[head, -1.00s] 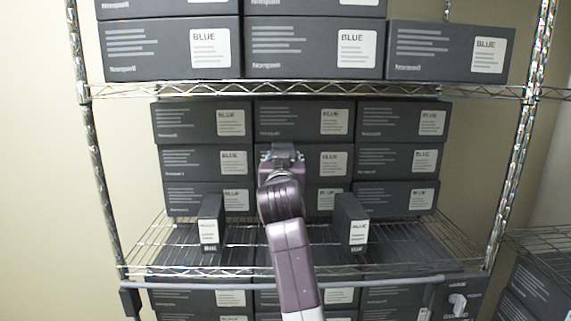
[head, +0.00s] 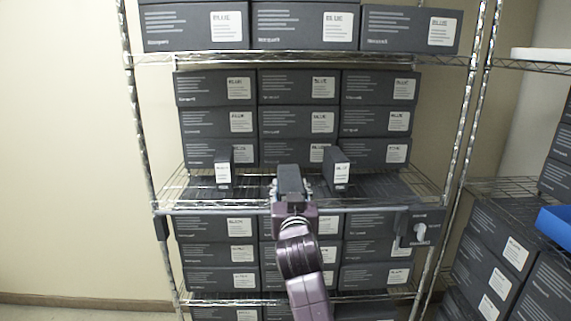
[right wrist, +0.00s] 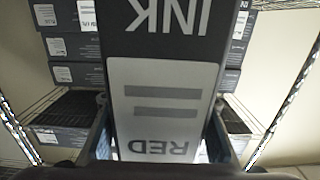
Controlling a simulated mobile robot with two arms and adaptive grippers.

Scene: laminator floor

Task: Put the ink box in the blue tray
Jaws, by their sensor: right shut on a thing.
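The ink box (head: 290,180) is dark grey and held in my right gripper (head: 291,191), at the front edge of the wire shelf. In the right wrist view the ink box (right wrist: 168,95) fills the middle, with a white label reading RED and the word INK, upside down. The right gripper's fingers (right wrist: 160,140) are shut on its sides. The blue tray (head: 556,226) shows only in part at the right edge of the head view, on the side rack. My left gripper is not in view.
Two small upright boxes stand on the shelf, left (head: 223,167) and right (head: 337,168) of the held box. Stacks of larger dark boxes labelled BLUE (head: 299,121) fill the rack behind, above and below. Chrome posts (head: 462,130) flank the shelf.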

